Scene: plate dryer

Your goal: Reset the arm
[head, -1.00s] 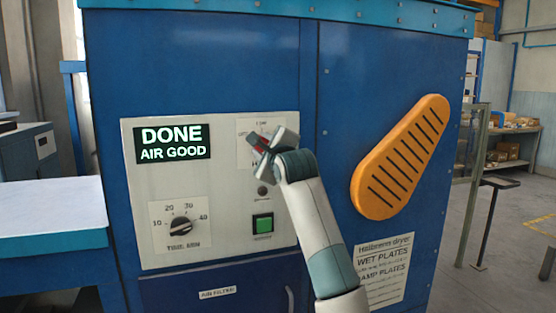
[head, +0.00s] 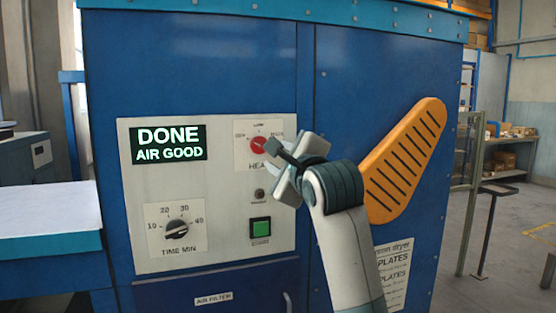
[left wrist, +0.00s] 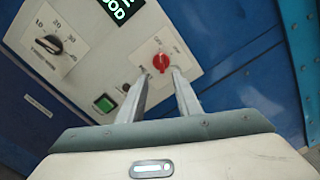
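The control panel (head: 220,200) is a pale plate on the front of the blue dryer. Its red heat knob (head: 258,146) also shows in the left wrist view (left wrist: 161,62). My left gripper (head: 281,165) is just to the right of the knob in the head view, its arm rising from the bottom. In the left wrist view, its two fingers (left wrist: 161,75) are apart with nothing held between them, and the knob appears beyond their tips. My right gripper is not in view.
The panel also carries a lit display (head: 168,144) reading DONE AIR GOOD, a black time dial (head: 177,229) and a green button (head: 260,227). An orange slotted guard (head: 405,160) is at the right of the dryer. A white-topped table (head: 45,210) stands left.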

